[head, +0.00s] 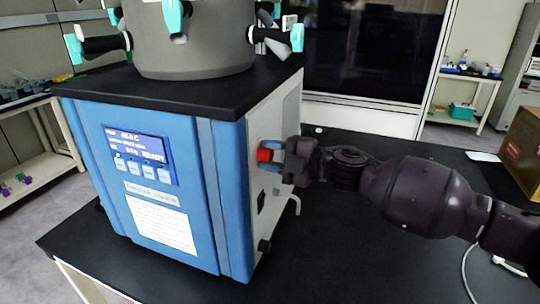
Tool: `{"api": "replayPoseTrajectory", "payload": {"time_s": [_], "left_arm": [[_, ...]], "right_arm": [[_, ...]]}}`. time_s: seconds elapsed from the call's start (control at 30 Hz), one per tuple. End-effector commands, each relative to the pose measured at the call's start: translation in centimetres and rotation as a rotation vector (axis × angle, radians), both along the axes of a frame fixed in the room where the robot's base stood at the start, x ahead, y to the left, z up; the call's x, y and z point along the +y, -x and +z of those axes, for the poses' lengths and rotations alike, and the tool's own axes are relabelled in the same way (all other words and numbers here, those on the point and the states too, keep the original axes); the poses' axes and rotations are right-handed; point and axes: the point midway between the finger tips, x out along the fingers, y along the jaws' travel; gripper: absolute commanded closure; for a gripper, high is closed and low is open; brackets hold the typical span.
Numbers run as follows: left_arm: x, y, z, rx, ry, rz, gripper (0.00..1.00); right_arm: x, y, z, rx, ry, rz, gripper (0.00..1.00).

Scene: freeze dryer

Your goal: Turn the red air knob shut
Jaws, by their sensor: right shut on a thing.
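The blue freeze dryer (215,190) stands on a black-topped bench, with a lit display on its front. The red air knob (264,155) sticks out from the dryer's right side panel. My right gripper (273,153) reaches in from the right at the knob's height and is shut on it. The fingers cover part of the knob, so its exact turn angle cannot be told. My left gripper is not in the head view.
A grey drum (195,40) with teal-handled valves stands on the dryer's top. The bench top (350,255) is clear in front; a cardboard box (525,145) stands at the right.

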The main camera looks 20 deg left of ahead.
Motion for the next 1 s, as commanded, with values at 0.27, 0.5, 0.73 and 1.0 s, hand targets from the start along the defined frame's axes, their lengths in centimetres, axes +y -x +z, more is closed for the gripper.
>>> {"api": "replayPoseTrajectory", "payload": {"time_s": [0.27,0.5,0.73,1.0], "left_arm": [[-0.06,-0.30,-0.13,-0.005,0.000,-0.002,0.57],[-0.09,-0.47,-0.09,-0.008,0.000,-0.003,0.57],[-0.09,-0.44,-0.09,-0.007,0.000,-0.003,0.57],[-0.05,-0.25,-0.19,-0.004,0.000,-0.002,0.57]], "right_arm": [[-0.01,0.05,-0.10,-0.115,0.004,0.001,0.88],[-0.01,0.06,-0.10,-0.149,0.006,0.001,0.88],[-0.01,0.06,-0.10,-0.153,0.006,0.001,0.88],[-0.01,0.05,-0.10,-0.152,0.006,0.001,0.45]]}}
